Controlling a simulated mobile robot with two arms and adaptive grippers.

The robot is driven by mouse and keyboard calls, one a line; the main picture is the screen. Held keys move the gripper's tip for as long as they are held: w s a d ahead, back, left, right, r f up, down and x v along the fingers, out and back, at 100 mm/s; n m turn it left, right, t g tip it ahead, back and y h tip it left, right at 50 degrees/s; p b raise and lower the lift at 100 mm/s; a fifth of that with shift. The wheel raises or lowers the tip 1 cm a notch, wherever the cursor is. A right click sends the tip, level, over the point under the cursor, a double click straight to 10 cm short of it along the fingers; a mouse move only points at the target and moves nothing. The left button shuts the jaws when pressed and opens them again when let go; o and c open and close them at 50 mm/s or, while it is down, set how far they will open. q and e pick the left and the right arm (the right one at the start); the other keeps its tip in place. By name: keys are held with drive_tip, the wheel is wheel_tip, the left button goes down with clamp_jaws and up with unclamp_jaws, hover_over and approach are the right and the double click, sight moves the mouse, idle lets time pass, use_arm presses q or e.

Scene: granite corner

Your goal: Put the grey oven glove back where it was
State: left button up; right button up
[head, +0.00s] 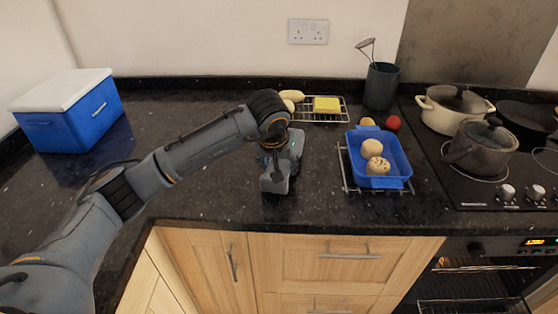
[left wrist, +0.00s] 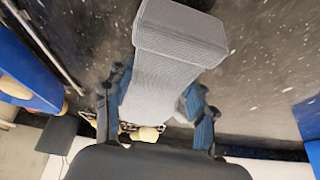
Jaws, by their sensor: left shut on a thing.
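The grey oven glove (left wrist: 180,45) is between the two fingers of my left gripper (left wrist: 155,110) in the left wrist view. The gripper is shut on its narrower part, and the wide blocky end points away from the fingers. In the head view my left gripper (head: 282,152) is over the middle of the dark counter, and the glove (head: 274,181) shows below it near the counter's front edge. My arm and hand hide part of the glove. I cannot tell whether it touches the counter. My right gripper is not in view.
A blue tray (head: 394,178) with round buns stands on a rack to the right. A wire rack (head: 330,118) with a yellow block is behind. A blue cool box (head: 75,128) stands at left; pots (head: 480,146) are on the hob. Counter (head: 225,205) left of the gripper is clear.

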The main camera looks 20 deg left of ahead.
use_arm(q)
drive_tip(key=shift+f, duration=0.5)
drive_tip(key=o, duration=1.4)
drive_tip(key=shift+c, duration=0.2)
drive_tip(key=o, duration=0.4)
drive_tip(key=shift+r+p, duration=2.25)
drive_tip(key=shift+r, duration=2.3)
